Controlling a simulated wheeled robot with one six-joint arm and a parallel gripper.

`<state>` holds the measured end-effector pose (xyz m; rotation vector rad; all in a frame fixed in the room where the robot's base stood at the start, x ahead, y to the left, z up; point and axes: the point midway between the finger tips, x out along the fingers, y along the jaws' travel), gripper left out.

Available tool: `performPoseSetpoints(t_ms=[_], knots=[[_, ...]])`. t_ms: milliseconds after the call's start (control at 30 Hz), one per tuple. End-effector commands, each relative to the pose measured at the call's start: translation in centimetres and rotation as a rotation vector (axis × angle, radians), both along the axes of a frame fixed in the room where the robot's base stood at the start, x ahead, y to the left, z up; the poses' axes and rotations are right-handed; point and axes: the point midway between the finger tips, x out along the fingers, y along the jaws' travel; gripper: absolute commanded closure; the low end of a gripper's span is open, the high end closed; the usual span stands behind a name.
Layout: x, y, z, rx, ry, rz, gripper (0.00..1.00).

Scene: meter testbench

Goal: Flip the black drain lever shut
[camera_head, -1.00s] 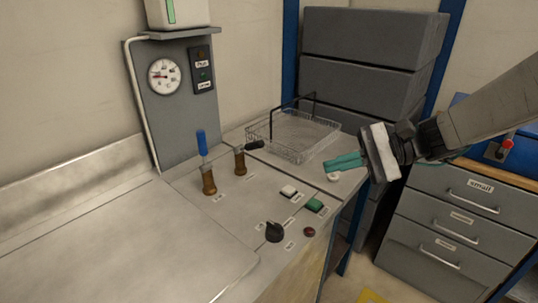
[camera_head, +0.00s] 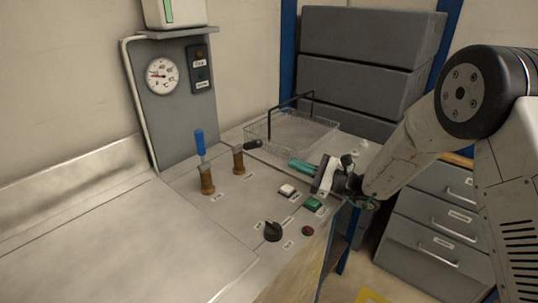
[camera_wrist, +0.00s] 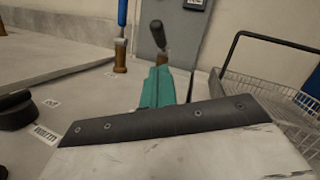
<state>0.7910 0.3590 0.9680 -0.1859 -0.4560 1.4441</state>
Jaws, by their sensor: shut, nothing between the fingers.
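The black drain lever (camera_head: 253,144) sticks out to the right from the top of a brass valve (camera_head: 238,162) on the bench. In the wrist view the black lever (camera_wrist: 160,38) stands up beyond my fingertips, and my fingers partly hide its valve. My gripper (camera_head: 291,163) has teal fingers, shut and empty, pointing left toward the lever from its right. A gap shows between the fingertips and the lever in the head view. In the wrist view my gripper (camera_wrist: 160,72) lines up just below the lever.
A second brass valve with an upright blue lever (camera_head: 200,142) stands to the left. A wire basket (camera_head: 290,135) with a black handle is behind my fingers. A white button (camera_head: 287,190), green button (camera_head: 313,204) and black knob (camera_head: 273,231) are in front. A gauge (camera_head: 162,76) is on the panel.

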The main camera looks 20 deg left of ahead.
Motion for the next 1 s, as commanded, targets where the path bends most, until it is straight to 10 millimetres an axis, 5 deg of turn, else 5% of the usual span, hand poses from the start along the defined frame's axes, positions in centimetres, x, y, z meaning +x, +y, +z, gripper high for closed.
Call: performPoseSetpoints(t_ms=[600,1000], knots=[[0.4,8.6,1.6,0.000,-0.002,0.003,1.00],[0.5,9.8,1.9,0.000,0.000,0.001,1.00]])
